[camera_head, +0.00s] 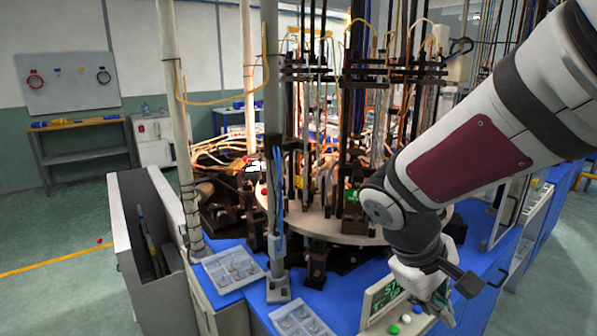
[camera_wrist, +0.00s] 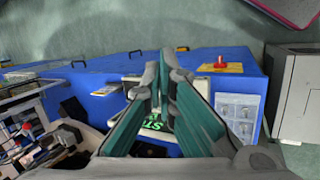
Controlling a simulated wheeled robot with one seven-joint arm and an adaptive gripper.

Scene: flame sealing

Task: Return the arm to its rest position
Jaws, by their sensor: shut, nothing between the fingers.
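My arm, white and grey with a dark red panel, reaches in from the upper right in the head view and bends down at its elbow. My gripper (camera_head: 440,299) hangs at the lower right, beside the control panel (camera_head: 370,309) on the blue machine table (camera_head: 255,303). In the wrist view my gripper (camera_wrist: 160,68) has its two teal-padded fingers brought together at the tips, with nothing between them. The control panel's green display (camera_wrist: 155,124) shows partly behind the fingers.
The sealing machine with a round turntable (camera_head: 340,229), rods and hoses stands left of my arm. Parts trays (camera_head: 232,269) lie on the table's front edge. A grey open bin (camera_head: 136,224) stands left. A red button (camera_wrist: 220,62) on yellow sits near the table edge.

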